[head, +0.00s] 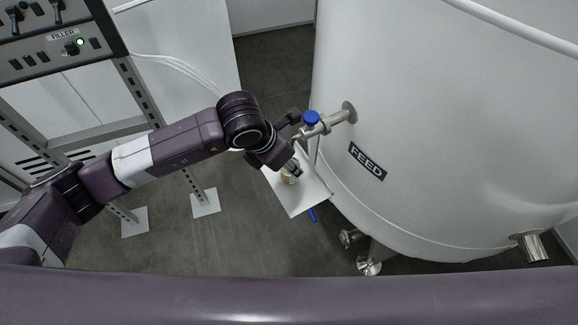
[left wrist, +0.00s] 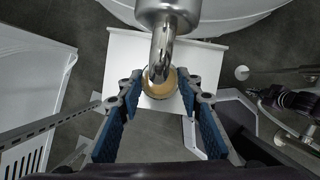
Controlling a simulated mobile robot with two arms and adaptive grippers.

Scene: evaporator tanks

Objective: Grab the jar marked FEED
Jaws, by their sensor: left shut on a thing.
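A small jar with tan contents (left wrist: 159,88) sits under the metal spout (left wrist: 162,45) in the left wrist view. In the head view the jar (head: 290,178) shows only in part at a white shelf (head: 300,204) beside the tank. My left gripper (left wrist: 160,98) is shut on the jar, with one blue-padded finger on each side of it. In the head view my left gripper (head: 291,170) reaches down just below the blue-handled valve. No marking on the jar can be read.
The large white tank (head: 440,120) carries a FEED label (head: 367,161). Its valve (head: 312,118) and spout stand close above my gripper. A panel labelled FILLER (head: 62,40) on a metal frame stands at the left. Dark floor (head: 225,235) is open between them.

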